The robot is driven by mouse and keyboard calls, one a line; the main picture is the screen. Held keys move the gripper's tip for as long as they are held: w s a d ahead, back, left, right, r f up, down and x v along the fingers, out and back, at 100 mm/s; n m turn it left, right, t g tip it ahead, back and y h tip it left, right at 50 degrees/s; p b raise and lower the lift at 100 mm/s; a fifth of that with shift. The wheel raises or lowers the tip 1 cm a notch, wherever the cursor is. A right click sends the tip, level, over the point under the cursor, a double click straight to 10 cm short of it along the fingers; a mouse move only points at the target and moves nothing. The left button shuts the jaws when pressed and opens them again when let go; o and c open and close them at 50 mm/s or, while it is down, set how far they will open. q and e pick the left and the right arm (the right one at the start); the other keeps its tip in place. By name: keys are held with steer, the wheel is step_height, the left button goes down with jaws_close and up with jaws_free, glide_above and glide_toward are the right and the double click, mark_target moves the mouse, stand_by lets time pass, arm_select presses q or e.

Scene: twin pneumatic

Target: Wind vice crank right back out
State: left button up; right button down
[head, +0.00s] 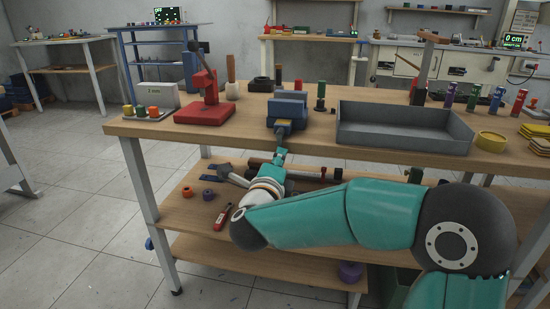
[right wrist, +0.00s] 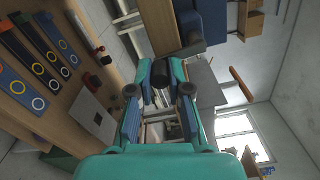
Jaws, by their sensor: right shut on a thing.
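The blue vice (head: 288,106) is fixed at the front edge of the wooden workbench (head: 240,122). My right gripper (head: 281,152) is just in front of and below the vice. In the right wrist view the fingers of my right gripper (right wrist: 159,84) are closed around a dark part, which looks like the crank (right wrist: 160,72). The vice's blue body (right wrist: 200,20) shows above it there. The crank is mostly hidden by my gripper in the head view, so its angle is unclear. My left gripper is in neither view.
A grey tray (head: 402,129) stands right of the vice, and a red press (head: 205,105) stands left of it. The lower shelf (head: 180,215) holds several loose parts and a red tool (head: 223,216) near my forearm. Clear floor lies at left.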

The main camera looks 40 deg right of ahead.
steer(key=n+p, duration=0.1)
steer(key=n, duration=0.2)
steer(key=s+d+r+n+p, duration=0.1)
steer(key=n+p, duration=0.1)
steer(key=n, duration=0.1)
steer(key=s+n+p, duration=0.1)
steer(key=n+p, duration=0.1)
steer(key=n, duration=0.1)
steer(key=shift+s+d+r, duration=0.1)
steer(key=shift+d+r, duration=0.2)
steer(key=shift+r, duration=0.05)
steer(key=shift+s+d+r+n+p, duration=0.15)
steer(key=shift+r+n+p, duration=0.15)
steer(key=shift+n+p, duration=0.45)
steer(key=shift+s+d+r+n+p, duration=0.1)
steer(key=shift+r+n+p, duration=0.3)
steer(key=shift+n, duration=0.55)
steer(key=shift+r+n+p, duration=0.45)
steer(key=shift+n+p, duration=0.65)
steer(key=shift+r+n, duration=0.15)
steer(key=shift+n, duration=0.15)
steer(key=shift+r+n+p, duration=0.15)
steer(key=shift+n+p, duration=0.35)
steer(key=shift+p, duration=0.2)
